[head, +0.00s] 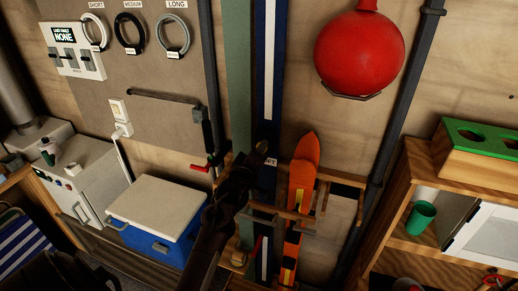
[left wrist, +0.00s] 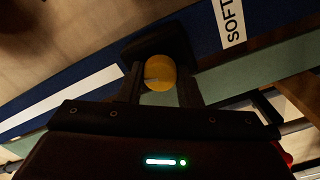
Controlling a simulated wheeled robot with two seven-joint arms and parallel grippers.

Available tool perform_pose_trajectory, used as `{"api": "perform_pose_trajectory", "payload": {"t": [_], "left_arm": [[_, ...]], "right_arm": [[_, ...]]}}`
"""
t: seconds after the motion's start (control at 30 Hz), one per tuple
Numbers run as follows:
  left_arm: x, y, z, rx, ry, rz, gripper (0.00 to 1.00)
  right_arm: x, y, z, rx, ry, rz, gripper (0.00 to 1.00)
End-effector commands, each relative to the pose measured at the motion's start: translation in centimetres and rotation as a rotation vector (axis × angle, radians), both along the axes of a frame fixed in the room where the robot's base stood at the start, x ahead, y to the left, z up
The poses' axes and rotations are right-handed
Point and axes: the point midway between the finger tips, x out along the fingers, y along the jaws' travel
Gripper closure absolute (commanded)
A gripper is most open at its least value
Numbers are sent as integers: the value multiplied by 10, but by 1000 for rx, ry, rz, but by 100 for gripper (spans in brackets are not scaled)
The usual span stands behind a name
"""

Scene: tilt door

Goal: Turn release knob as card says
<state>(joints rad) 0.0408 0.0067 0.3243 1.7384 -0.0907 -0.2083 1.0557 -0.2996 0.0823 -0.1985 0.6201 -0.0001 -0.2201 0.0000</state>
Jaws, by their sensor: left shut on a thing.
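My left gripper (head: 262,150) reaches up to the tall blue and green boards on the wall. In the left wrist view the left gripper (left wrist: 160,88) is shut on a round yellow knob (left wrist: 158,72), with a finger on each side. The knob's face shows a pale mark. A dark block lies just behind the knob. A white card (left wrist: 230,22) on the blue board reads "SOFT"; its last letters also show on the card in the head view (head: 270,162), where my gripper covers the rest. The knob is too small to make out clearly in the head view. My right gripper is not in view.
Orange skis (head: 303,175) stand in a wooden rack just right of my left gripper. A red ball (head: 360,52) hangs at upper right. A blue cooler (head: 158,212) sits at lower left. A wooden shelf (head: 405,195) stands at right.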

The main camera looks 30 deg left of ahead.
Motion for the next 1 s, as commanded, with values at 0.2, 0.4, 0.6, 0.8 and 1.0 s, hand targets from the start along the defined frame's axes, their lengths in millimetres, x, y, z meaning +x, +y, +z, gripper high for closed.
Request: {"api": "perform_pose_trajectory", "payload": {"t": [0.2, 0.4, 0.6, 0.8, 1.0], "left_arm": [[0, 1, 1, -144, -35, 2, 91], [0, 1, 0, -228, -54, 1, 91], [0, 1, 0, -266, -64, 2, 91], [0, 1, -1, -275, -66, 2, 91], [0, 1, -1, -275, -66, 2, 91]], "right_arm": [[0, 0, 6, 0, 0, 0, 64], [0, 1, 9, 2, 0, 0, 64], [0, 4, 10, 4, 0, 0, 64], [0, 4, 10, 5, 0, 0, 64], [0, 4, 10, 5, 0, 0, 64]]}}
